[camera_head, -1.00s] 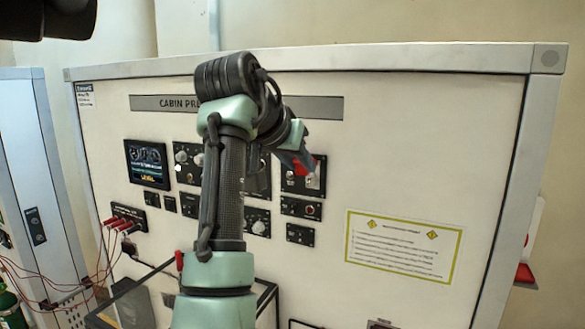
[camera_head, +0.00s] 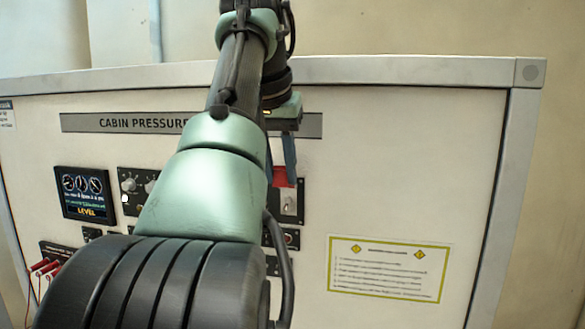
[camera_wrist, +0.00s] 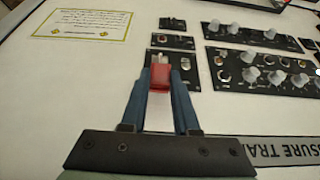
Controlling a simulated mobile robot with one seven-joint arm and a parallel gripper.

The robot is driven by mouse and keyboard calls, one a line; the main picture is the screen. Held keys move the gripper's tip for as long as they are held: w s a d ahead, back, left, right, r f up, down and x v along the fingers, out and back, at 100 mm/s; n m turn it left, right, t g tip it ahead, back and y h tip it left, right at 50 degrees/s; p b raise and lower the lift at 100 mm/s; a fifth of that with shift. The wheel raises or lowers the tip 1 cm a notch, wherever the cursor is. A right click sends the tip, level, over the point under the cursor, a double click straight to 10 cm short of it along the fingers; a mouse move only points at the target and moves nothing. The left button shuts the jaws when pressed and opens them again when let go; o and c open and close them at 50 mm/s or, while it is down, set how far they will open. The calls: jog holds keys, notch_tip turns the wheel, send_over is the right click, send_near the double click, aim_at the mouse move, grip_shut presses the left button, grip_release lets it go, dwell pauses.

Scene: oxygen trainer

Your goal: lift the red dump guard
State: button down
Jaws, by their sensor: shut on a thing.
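The red dump guard (camera_head: 283,177) shows on a small dark panel right of the middle in the head view, partly hidden by my gripper. In the wrist view the red guard (camera_wrist: 160,76) sits between the blue fingertips of my gripper (camera_wrist: 162,72). The fingers are shut on it. A pale switch plate (camera_head: 289,204) shows uncovered below the guard in the head view. The wrist view shows the scene turned over, with the pale plate (camera_wrist: 158,58) just beyond the guard. In the head view my gripper (camera_head: 287,163) comes down to the guard from above.
Knob panels (camera_wrist: 262,75) lie beside the guard's panel, and a smaller switch panel (camera_wrist: 173,41) lies beyond it. A screen (camera_head: 85,196) is at left in the head view. A yellow-bordered notice (camera_head: 388,268) is at lower right, with bare board above it.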

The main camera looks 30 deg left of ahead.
jog(key=shift+f, duration=0.25)
jog(key=c, duration=0.7)
grip_release()
jog(key=shift+r, duration=0.1)
